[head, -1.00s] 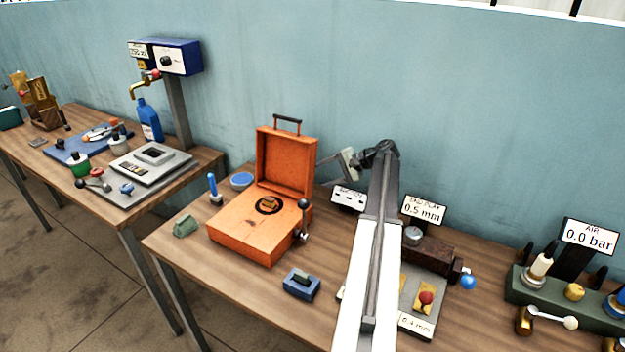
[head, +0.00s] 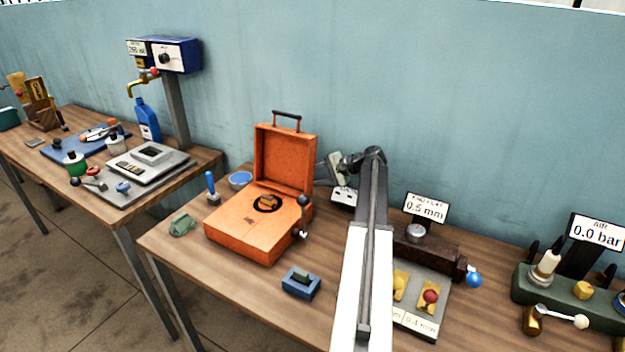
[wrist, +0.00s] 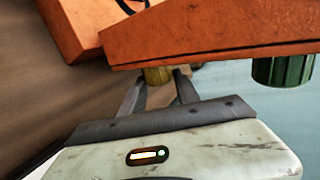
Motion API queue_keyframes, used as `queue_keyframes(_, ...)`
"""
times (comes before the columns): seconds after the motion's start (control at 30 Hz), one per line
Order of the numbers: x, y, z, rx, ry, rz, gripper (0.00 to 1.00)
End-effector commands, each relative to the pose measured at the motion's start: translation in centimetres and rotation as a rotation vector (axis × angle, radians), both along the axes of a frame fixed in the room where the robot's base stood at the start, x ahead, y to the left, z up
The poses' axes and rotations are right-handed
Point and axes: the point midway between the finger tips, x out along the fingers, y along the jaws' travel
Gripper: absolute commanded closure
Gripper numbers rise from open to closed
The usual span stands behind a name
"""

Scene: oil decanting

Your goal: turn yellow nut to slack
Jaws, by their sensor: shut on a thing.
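In the wrist view a yellow nut (wrist: 157,75) sits at the edge of the orange case (wrist: 215,35). My gripper (wrist: 158,82) is shut on it, one finger on each side. The nut's far end is hidden by the case. A green ribbed knob (wrist: 283,69) is on the same side of the case, to the right and clear of the fingers. In the head view the orange case (head: 240,234) stands with its lid up. My gripper is behind the lid's right edge there, its fingertips hidden, and the nut is not visible.
A lever with a dark ball (head: 303,202) rises at the case's right side. A blue block (head: 301,283) lies in front. A gauge block with a "0.5 mm" sign (head: 427,207) and a plate with knobs (head: 428,318) stand right of my arm.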

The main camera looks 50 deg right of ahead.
Motion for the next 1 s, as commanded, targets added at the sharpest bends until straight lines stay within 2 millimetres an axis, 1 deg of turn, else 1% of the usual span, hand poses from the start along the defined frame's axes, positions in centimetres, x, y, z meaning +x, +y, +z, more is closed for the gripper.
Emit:
queue_keyframes(0.03, -0.1, 0.1, -1.2, 0.011, -0.041, -0.009, 1.0)
queue_keyframes(0.1, -0.1, 0.1, -1.5, 0.027, -0.105, -0.02, 1.0)
queue_keyframes(0.33, -0.2, 0.1, -1.4, 0.07, -0.275, -0.05, 1.0)
queue_keyframes(0.5, -0.2, 0.1, -0.8, 0.08, -0.322, -0.059, 1.0)
queue_keyframes(0.77, -0.1, 0.1, -0.5, 0.08, -0.324, -0.058, 1.0)
queue_keyframes(0.8, -0.1, 0.1, -0.5, 0.08, -0.324, -0.058, 0.57)
queue_keyframes(0.87, -0.2, 0.1, -0.5, 0.08, -0.324, -0.058, 0.41)
queue_keyframes(1.0, -0.1, 0.1, -0.6, 0.08, -0.324, -0.058, 0.41)
